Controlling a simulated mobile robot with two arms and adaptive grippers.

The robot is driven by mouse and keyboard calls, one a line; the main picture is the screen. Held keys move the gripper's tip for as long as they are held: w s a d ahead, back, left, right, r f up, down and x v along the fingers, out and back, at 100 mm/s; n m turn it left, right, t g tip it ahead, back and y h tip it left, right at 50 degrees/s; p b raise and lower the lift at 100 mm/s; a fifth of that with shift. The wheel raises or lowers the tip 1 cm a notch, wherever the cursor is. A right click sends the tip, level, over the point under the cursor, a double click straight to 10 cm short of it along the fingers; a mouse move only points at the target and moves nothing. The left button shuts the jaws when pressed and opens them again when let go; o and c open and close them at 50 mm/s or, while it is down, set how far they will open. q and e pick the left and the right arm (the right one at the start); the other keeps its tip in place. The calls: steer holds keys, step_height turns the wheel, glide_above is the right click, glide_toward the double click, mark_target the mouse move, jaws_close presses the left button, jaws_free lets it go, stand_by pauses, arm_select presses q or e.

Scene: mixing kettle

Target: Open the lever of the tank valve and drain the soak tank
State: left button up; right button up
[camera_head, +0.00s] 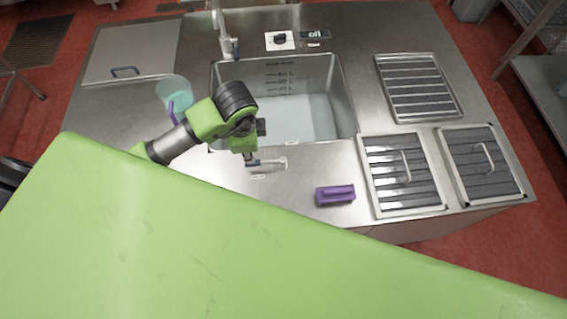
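The soak tank (342,88) is a steel basin sunk in the counter, with volume marks on its back wall and clear, pale liquid inside. The tank valve lever (276,162) is a small light handle on the counter at the tank's front edge, pointing right, with a bluish part at its left end and a label (262,176) below it. My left arm reaches in from the left, and my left gripper (250,156) points down at the lever's left end. Its fingers are mostly hidden by the wrist, and contact is unclear. My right gripper is not in view.
A faucet (226,45) and a black knob (281,39) are behind the tank. A clear bluish jug (175,88) stands left, close to my arm. A purple brush or block (335,195) lies right of the lever. Slatted covers (402,175) lie on the right.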

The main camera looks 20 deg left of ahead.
mark_target(264, 162)
arm_select(q)
steer(key=f+b, duration=0.2)
steer(key=f, duration=0.2)
steer(key=w+f+b, duration=0.1)
steer(key=f, duration=0.3)
steer(key=w+a+f+b, duration=0.1)
steer(key=f+b, duration=0.1)
steer(key=f, duration=0.2)
steer(key=shift+w+f+b, duration=0.1)
steer(key=shift+f+b, duration=0.1)
steer(key=shift+b, duration=0.15)
steer(key=shift+f, duration=0.2)
